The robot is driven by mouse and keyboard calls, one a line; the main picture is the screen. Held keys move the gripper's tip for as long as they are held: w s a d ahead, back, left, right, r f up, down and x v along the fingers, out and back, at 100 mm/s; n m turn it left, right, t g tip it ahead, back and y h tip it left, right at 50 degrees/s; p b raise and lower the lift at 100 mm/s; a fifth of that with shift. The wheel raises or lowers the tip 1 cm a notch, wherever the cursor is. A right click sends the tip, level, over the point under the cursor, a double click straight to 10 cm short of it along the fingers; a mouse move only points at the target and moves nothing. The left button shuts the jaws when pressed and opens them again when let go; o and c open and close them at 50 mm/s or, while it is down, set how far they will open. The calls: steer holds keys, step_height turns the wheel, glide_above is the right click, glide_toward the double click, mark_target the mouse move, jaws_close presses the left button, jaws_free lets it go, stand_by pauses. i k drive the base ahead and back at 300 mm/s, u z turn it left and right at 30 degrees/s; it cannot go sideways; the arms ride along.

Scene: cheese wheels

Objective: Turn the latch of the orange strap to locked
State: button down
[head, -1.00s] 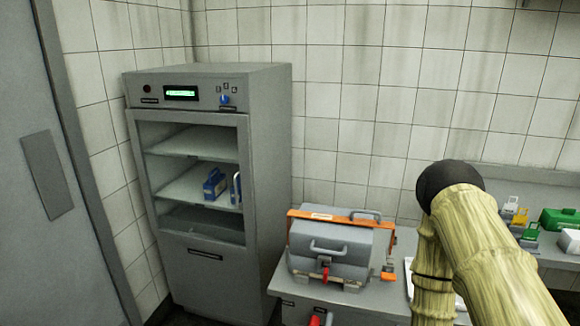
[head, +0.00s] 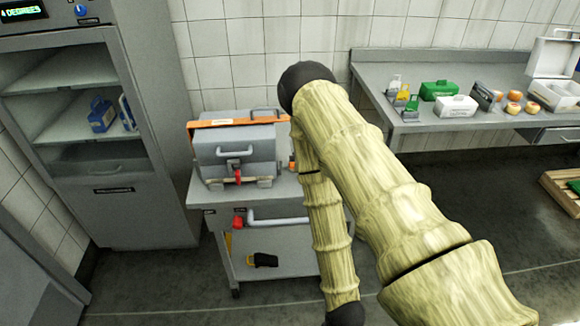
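The orange strap (head: 212,124) runs across the upper part of a grey case (head: 238,168) on a small grey cart (head: 210,191). A red latch-like piece (head: 238,176) hangs at the case's lower front. A small orange piece (head: 292,166) shows at the case's right side, partly behind my arm. I cannot tell how any latch is turned. My arm crosses the middle of the head view, right of the case. My gripper is not visible.
A grey cabinet (head: 150,150) with shelves stands at the left. A grey bench (head: 412,72) at the right holds a green box (head: 439,90), a white box (head: 456,106) and cheese wheels (head: 513,108). A pallet (head: 562,190) lies at the right. Open floor shows in front.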

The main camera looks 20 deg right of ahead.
mark_target(291, 166)
steer(key=u, duration=0.5)
steer(key=k, duration=1.2)
steer(key=z, duration=0.2)
steer(key=i, duration=0.75)
steer(key=z, duration=0.3)
